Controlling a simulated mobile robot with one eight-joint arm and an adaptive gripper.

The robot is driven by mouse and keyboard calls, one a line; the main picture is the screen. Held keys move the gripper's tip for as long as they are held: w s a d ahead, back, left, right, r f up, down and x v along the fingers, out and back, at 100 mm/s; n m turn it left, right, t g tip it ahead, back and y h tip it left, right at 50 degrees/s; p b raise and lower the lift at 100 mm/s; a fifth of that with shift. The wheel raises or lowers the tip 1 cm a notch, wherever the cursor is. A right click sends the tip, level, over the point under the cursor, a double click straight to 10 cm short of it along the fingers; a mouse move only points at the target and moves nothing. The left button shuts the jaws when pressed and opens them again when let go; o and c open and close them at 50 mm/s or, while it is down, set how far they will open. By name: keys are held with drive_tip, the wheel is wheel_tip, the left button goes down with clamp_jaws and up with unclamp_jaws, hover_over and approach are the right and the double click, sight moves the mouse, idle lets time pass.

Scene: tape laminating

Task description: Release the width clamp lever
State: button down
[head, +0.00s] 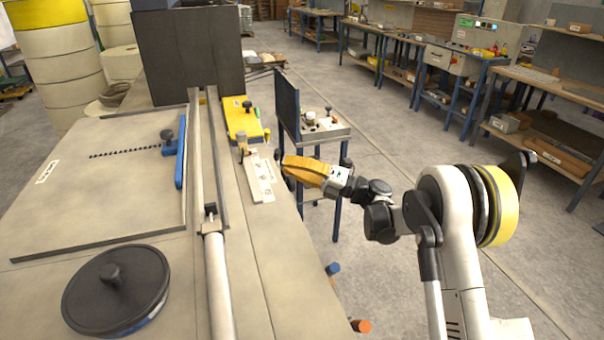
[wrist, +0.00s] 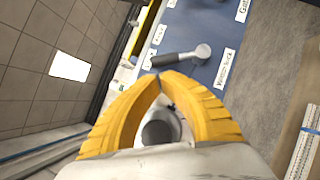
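My gripper (head: 284,165) has yellow fingers and is over the right edge of the bench in the head view. In the wrist view my gripper (wrist: 159,79) has its fingertips together, with no object visible between the tips. A lever with a black handle and silver pivot (wrist: 185,56) lies on a blue labelled panel (wrist: 205,28), just beyond the fingertips. The handle points left, and its end is close to the tips; contact cannot be told. The label (wrist: 225,68) beside it is too blurred to read surely. The lever cannot be made out in the head view.
The bench (head: 150,215) carries a long rail (head: 197,150), a black round knob plate (head: 117,288) and a yellow unit (head: 242,118). A dark upright panel (head: 287,105) and a small control stand (head: 322,124) are beyond my gripper.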

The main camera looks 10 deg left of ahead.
drive_tip(key=shift+a+r, duration=0.2)
drive_tip(key=shift+a, duration=0.35)
drive_tip(key=shift+w+r, duration=0.1)
drive_tip(key=shift+w+r+m, duration=0.1)
drive_tip(key=shift+m, duration=0.3)
